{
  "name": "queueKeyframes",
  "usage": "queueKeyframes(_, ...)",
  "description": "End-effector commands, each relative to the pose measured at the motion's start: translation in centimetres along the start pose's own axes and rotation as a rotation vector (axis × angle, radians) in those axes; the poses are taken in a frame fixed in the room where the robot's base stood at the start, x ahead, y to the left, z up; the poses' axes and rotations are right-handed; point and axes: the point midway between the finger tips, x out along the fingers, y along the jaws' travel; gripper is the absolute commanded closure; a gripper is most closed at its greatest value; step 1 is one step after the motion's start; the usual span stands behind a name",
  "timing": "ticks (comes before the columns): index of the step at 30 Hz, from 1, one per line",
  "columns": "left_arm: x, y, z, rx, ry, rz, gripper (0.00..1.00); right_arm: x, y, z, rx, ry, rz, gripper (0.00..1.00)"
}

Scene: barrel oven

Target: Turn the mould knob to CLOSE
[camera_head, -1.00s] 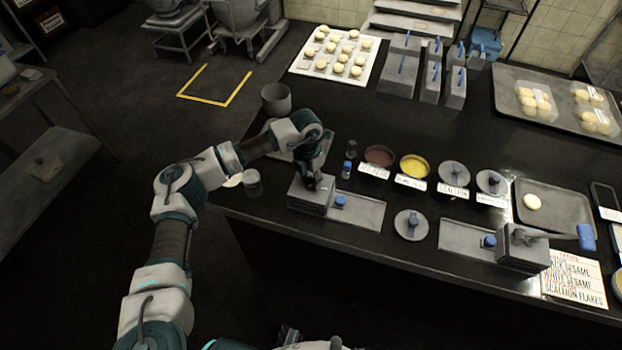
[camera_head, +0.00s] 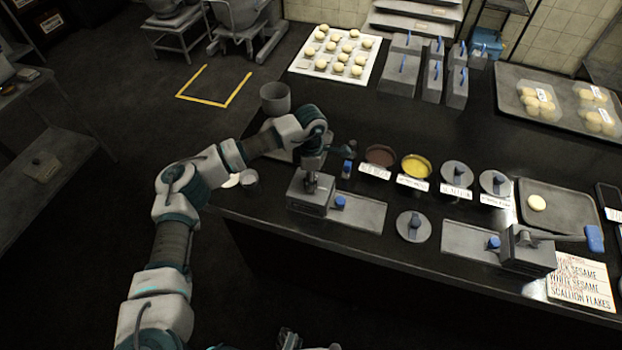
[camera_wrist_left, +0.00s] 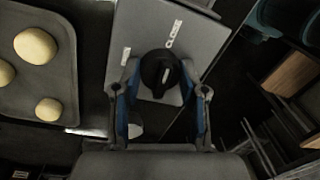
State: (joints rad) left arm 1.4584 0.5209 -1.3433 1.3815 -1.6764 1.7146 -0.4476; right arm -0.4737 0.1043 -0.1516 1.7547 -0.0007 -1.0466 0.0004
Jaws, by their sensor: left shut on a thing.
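A blue-knobbed tray (camera_head: 362,214) joins the box's right side. Sauce bowls (camera_head: 415,166) and small jars stand behind it. A second mould box with a blue-tipped lever (camera_head: 594,238) is at the right. A dough tray (camera_wrist_left: 55,82) shows in the wrist view.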

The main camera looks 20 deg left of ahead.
Motion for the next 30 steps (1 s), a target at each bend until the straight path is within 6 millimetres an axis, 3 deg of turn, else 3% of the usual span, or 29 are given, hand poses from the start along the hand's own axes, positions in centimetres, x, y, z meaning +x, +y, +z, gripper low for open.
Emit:
queueKeyframes(9,-0.03,0.15,-0.04,0.110,0.007,0.004,0.93,-0.66,0.03,-0.45,0.001,0.000,0.000,1.00)
queueKeyframes(25,-0.12,0.18,-0.04,0.132,0.009,0.005,0.93,-0.96,0.03,-0.74,0.001,0.006,0.000,1.00)
queueKeyframes(26,-0.12,0.18,-0.04,0.132,0.009,0.005,0.53,-0.96,0.03,-0.73,0.001,0.006,0.000,1.00)
queueKeyframes(28,-0.12,0.17,-0.04,0.132,0.009,0.005,0.35,-0.95,0.02,-0.67,0.001,0.005,0.000,1.00)
queueKeyframes(30,-0.10,0.13,-0.03,0.132,0.009,0.004,0.33,-0.94,0.02,-0.63,0.001,0.004,0.000,1.00)
